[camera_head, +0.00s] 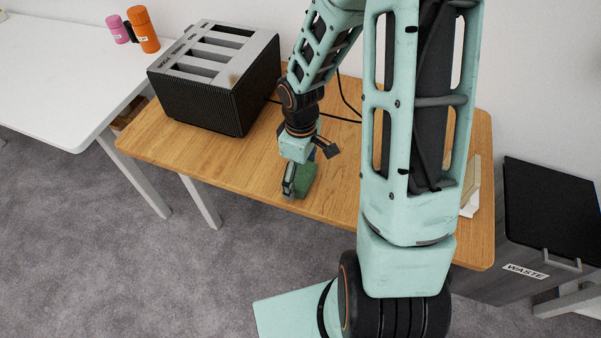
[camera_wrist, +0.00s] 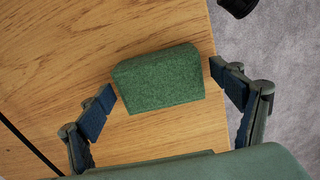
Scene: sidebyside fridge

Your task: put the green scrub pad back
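The green scrub pad (camera_head: 306,182) lies on the wooden table (camera_head: 217,158) near its front edge. In the wrist view the pad (camera_wrist: 158,77) sits between the two fingers of my gripper (camera_wrist: 161,88). The fingers are spread wide, with a gap on each side of the pad. In the head view my gripper (camera_head: 300,180) points down at the pad and partly hides it.
A black rack (camera_head: 215,98) with labelled slots stands at the table's back left. A white table (camera_head: 62,70) at left holds an orange bottle (camera_head: 144,32) and a pink bottle (camera_head: 117,30). A dark waste bin (camera_head: 524,262) stands at right. Black cables run behind my gripper.

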